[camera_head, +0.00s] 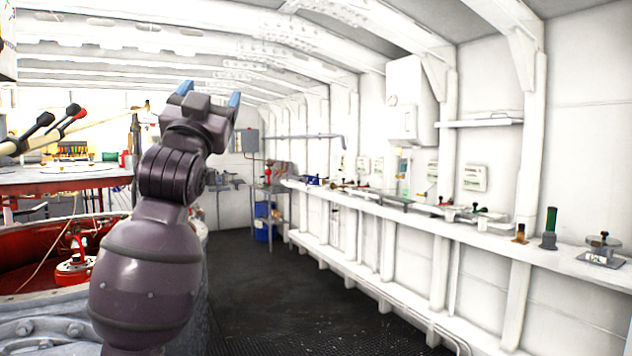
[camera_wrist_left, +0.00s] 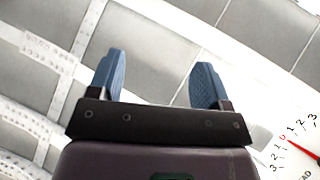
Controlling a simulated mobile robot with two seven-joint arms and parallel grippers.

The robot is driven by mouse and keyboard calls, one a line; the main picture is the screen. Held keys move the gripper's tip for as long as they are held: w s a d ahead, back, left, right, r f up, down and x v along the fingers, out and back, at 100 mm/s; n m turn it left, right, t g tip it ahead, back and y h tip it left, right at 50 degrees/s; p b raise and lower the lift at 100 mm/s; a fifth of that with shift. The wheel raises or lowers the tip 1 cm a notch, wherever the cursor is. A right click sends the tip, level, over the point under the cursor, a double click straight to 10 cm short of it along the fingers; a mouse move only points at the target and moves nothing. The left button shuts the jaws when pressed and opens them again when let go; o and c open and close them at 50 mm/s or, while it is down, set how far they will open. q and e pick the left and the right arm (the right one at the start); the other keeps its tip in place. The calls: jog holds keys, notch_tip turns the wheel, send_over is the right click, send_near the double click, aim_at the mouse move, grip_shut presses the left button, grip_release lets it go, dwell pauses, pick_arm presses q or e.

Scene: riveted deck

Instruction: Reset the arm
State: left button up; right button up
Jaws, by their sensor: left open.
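My left arm rises from the bottom of the head view, with its dark purple links bent upward. My left gripper (camera_head: 210,92) is raised high, its two blue fingers pointing up toward the ceiling. In the left wrist view the gripper (camera_wrist_left: 158,82) shows its two blue fingers spread wide apart, with nothing between them. My right gripper is not in either view.
A long white shelf (camera_head: 470,232) with fittings runs along the right wall. A white box (camera_head: 408,100) hangs above it. A red-lined round pit (camera_head: 25,270) lies at left. The dark deck aisle (camera_head: 275,290) is clear.

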pick_arm(q)
jog(key=s+a+f+g, duration=0.1)
jog(key=f+g, duration=0.1)
jog(key=f, duration=1.3)
jog(key=s+a+f+n+g, duration=0.1)
jog(key=a+f+g, duration=0.15)
jog(key=f, duration=1.15)
jog(key=s+a+f+g, duration=0.1)
jog(key=f+g, duration=0.1)
jog(key=f, duration=1.3)
jog(key=s+a+f+n+g+y, duration=0.1)
jog(key=s+a+f+g, duration=0.1)
jog(key=s+f, duration=0.7)
jog(key=s+a+f+n+g+y, duration=0.1)
jog(key=s+a+f+g, duration=0.1)
jog(key=s+f, duration=0.8)
jog(key=s+a+f+n+g+y, duration=0.1)
jog(key=s+f+g, duration=0.3)
jog(key=s+f, duration=0.5)
notch_tip(320, 180, down, 4)
jog(key=shift+s+a+f, duration=0.2)
jog(key=shift+s+a, duration=0.1)
jog(key=shift+a, duration=0.2)
jog(key=shift+g, duration=0.25)
